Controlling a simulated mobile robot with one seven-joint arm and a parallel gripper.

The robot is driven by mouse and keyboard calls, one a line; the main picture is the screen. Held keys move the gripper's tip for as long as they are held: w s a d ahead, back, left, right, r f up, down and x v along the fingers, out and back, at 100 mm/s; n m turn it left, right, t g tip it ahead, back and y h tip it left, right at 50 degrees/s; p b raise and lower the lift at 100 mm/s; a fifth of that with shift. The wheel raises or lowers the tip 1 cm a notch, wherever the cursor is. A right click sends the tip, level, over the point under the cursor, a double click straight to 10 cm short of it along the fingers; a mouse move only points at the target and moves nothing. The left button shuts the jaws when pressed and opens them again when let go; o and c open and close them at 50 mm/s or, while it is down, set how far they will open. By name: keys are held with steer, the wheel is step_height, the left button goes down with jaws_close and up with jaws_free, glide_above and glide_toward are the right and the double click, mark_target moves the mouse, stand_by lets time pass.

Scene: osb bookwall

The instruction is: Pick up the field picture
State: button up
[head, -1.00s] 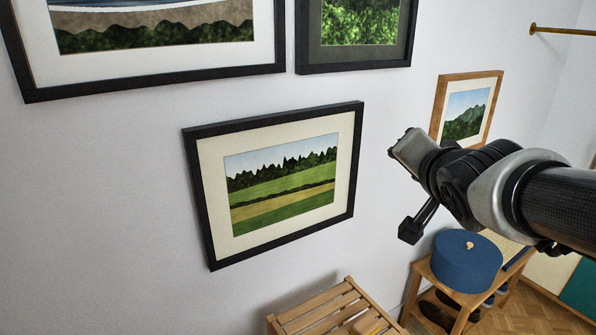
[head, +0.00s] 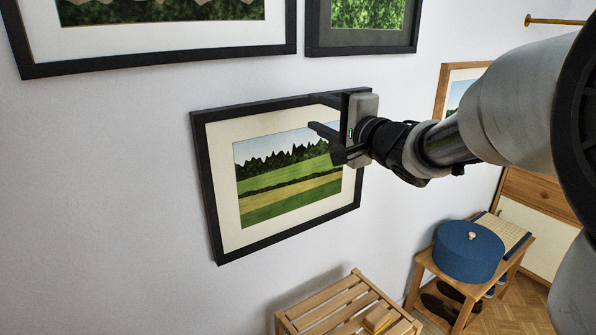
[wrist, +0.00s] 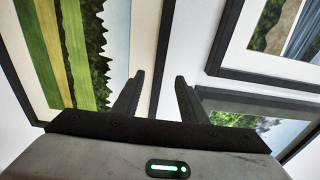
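The field picture (head: 285,195) hangs on the white wall in a black frame with a cream mat. It shows green and yellow field stripes below dark trees. My gripper (head: 318,113) is in front of its upper right part and hides some of the right side. In the wrist view the picture (wrist: 72,60) fills the left side, turned sideways. The picture's frame edge passes near the left finger. Contact with the frame is not visible.
Two black-framed pictures hang above, a large one (head: 160,62) and a green one (head: 360,48). A wood-framed picture (head: 447,85) is partly behind my arm. Below are a slatted wooden stand (head: 325,305) and a bench with a blue round box (head: 468,252).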

mark_target(299, 101)
steer(key=x, duration=0.4)
steer(key=d+x, duration=0.1)
steer(key=x, duration=0.2)
steer(key=shift+w+f, duration=0.1)
steer(key=shift+w, duration=0.2)
steer(key=shift+w+a, duration=0.3)
steer(key=shift+w, duration=0.15)
jaws_close()
steer(key=shift+r, duration=0.3)
